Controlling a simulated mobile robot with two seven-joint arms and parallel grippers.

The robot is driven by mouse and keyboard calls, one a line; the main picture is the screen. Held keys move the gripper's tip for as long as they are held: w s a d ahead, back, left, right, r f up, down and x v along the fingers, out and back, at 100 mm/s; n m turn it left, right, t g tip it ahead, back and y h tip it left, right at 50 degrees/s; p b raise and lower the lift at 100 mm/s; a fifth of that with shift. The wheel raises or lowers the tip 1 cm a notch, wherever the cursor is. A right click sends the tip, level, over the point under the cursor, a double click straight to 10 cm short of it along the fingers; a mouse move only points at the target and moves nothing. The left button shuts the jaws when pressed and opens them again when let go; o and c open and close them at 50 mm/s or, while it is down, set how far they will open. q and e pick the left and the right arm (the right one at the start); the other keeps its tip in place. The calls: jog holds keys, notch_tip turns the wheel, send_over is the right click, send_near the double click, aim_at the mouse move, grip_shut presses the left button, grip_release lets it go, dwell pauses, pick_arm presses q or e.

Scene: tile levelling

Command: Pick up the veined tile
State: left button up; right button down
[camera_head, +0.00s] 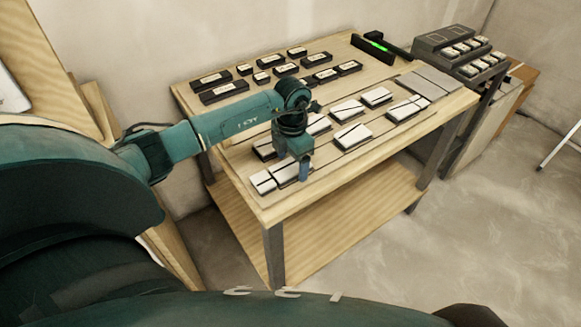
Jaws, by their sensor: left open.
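Several white tiles with thin dark lines lie on the front half of the wooden table (340,190). They include a front-left tile (262,181), a middle tile (352,136), a back tile (376,96) and a right tile (408,108). Which of them is the veined tile I cannot tell at this size. My left gripper (303,172) points down at the table's front left, over or beside a white tile (286,173) that it partly hides. Its jaws are open, and I see nothing held. My arm also covers part of the tiles behind it. My right gripper is out of view.
Dark blocks with pale labels (223,92) stand in rows at the back left. A black tool with a green strip (377,46) lies at the back. Flat grey plates (430,82) lie at the right end. A grey rack (462,52) stands beyond. A lower shelf (320,225) is bare.

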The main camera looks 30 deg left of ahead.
pick_arm(q)
jog(key=shift+f, duration=0.2)
jog(key=shift+c, duration=0.6)
jog(key=c, duration=1)
